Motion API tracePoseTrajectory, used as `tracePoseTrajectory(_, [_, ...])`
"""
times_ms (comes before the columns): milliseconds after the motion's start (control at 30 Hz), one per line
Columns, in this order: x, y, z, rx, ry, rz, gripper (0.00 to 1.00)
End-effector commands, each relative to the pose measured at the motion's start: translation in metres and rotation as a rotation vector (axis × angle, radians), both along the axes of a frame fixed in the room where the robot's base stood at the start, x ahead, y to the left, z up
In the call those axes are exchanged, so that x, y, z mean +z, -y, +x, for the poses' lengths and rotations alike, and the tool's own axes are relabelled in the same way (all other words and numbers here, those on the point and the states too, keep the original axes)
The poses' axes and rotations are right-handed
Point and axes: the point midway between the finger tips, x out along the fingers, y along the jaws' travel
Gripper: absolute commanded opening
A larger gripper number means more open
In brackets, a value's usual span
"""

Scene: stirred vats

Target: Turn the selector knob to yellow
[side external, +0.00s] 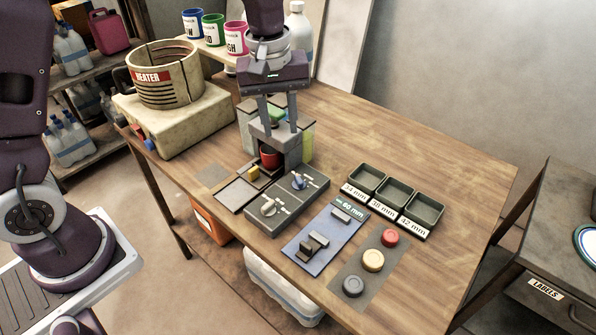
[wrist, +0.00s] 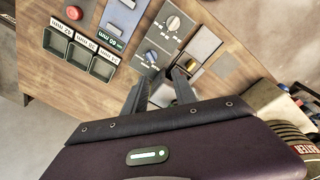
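A grey control panel (side external: 287,207) near the table's front edge carries two knobs. One is a pale grey knob (side external: 269,208), also in the wrist view (wrist: 173,23). My gripper (side external: 280,125) is open and empty, pointing down over a grey dispenser stand behind the panel. In the wrist view its fingertips (wrist: 160,75) are apart, short of the blue knob and not touching it.
The dispenser stand (side external: 294,153) has green and yellow parts and a red cup (side external: 270,157). A heater vat (side external: 165,75) stands left. The table's back right is clear.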

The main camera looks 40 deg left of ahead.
Motion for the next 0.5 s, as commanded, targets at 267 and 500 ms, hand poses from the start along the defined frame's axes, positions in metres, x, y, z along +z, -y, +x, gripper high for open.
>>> tracePoseTrajectory(267, [-0.085, 0.013, 0.037, 0.216, -0.102, -0.014, 0.33])
tracePoseTrajectory(500, [-0.130, 0.013, 0.036, 0.219, -0.105, -0.015, 0.33])
